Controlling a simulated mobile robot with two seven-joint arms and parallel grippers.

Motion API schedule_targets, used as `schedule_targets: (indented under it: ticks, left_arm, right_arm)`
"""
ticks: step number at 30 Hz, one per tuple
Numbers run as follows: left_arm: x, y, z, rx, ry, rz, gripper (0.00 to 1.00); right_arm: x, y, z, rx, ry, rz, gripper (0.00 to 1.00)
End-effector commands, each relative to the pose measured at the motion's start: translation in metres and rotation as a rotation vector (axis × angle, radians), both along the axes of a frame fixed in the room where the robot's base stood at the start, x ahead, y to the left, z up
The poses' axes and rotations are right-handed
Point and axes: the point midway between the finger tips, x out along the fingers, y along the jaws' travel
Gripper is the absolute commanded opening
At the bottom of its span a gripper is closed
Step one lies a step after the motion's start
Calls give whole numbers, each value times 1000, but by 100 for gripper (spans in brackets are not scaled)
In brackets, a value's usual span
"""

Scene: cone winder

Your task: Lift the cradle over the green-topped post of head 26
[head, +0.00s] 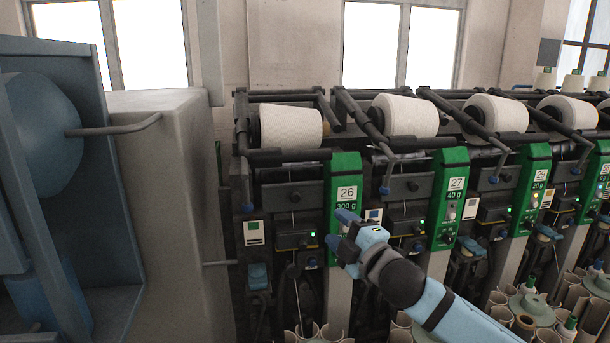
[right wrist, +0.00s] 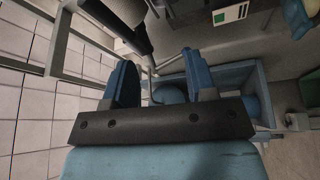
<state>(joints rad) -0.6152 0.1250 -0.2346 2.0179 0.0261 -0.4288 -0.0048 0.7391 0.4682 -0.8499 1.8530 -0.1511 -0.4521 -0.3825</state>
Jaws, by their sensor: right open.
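Head 26 is the leftmost winding head in the head view. Its post (head: 344,170) has a green top with a "26" label and "300 g" below. A white yarn cone (head: 290,127) sits at the top of this head. The dark cradle arm (head: 242,150) runs down left of the cone to a blue knob (head: 248,208). My right gripper (head: 337,228) is open in front of the lower part of the green top, right of and below the knob. In the right wrist view its jaws (right wrist: 165,85) are apart with nothing between them. My left gripper is out of view.
Heads 27 (head: 455,185) and beyond continue to the right, with similar cones, arms and blue knobs. A grey cabinet (head: 165,200) and a blue frame (head: 100,180) stand at the left. A thin rod (head: 220,263) sticks out from the cabinet toward head 26.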

Motion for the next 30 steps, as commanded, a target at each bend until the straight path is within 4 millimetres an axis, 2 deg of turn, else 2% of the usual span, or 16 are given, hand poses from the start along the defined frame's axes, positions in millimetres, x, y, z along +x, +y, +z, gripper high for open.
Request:
schedule_targets:
  ticks: [1,3,9,17,30]
  left_arm:
    - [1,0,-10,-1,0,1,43]
    - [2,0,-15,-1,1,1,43]
    - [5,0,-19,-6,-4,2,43]
    - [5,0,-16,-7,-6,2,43]
    - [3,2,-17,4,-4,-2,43]
  right_arm:
    - [7,-1,13,-46,-60,-5,52]
    - [13,-2,33,-102,-126,-14,52]
    - [22,-5,70,-202,-241,-39,52]
    - [36,4,85,-223,-268,-45,52]
    - [108,53,104,-221,-265,-45,52]
